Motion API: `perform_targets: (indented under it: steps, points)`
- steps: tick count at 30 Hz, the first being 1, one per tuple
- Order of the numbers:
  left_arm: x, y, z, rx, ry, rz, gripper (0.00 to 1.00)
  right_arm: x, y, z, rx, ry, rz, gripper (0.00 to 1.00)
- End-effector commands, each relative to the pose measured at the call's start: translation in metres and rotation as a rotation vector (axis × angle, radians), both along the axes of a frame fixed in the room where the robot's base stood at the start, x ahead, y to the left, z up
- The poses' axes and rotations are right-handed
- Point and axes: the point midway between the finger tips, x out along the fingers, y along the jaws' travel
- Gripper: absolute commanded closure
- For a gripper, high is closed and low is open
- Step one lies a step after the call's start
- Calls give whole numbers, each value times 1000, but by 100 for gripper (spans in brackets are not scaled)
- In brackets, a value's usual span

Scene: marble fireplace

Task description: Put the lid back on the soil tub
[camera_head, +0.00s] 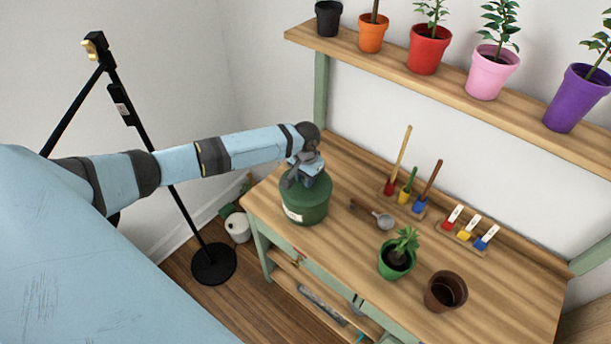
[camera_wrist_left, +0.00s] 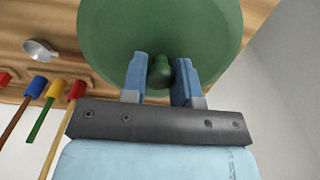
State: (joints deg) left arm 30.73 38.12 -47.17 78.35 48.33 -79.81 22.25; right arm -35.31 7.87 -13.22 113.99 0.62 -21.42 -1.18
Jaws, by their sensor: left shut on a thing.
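The green soil tub (camera_head: 304,211) with a pale label stands at the left end of the wooden bench. The round green lid (camera_wrist_left: 160,25) fills the top of the left wrist view, and its knob (camera_wrist_left: 160,72) sits between the blue fingers. My left gripper (camera_head: 306,177) is shut on the lid by this knob, directly over the tub; it also shows in the left wrist view (camera_wrist_left: 161,82). The lid is at the tub's top, level as far as I can see. The gripper partly hides it, and I cannot tell whether it is fully seated. My right gripper is not in view.
A scoop (camera_head: 374,214) lies right of the tub. A green pot with a plant (camera_head: 396,260) and an empty brown pot (camera_head: 446,291) stand near the front. Tool holders (camera_head: 404,200) and small labelled items (camera_head: 468,232) line the back. A shelf (camera_head: 440,77) with pots hangs above.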

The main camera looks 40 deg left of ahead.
Motion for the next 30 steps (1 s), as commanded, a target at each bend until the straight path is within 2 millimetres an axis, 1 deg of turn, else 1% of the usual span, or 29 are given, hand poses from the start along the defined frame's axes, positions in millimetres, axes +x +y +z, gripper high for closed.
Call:
perform_targets:
  steps: [14,15,18,23,24,26,27,30]
  points:
    - [0,0,0,0,0,-1,100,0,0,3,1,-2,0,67]
    - [0,0,0,0,0,-1,63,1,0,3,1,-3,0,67]
    - [0,0,0,0,0,-1,43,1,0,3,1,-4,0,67]
    - [0,0,0,0,0,-1,43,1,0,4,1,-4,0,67]
    - [0,0,0,0,0,-1,40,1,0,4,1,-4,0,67]
    - [0,0,0,0,0,-1,26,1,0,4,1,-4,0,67]
    - [0,0,0,0,0,-1,17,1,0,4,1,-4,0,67]
    - [0,0,0,0,0,-1,17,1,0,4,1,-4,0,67]
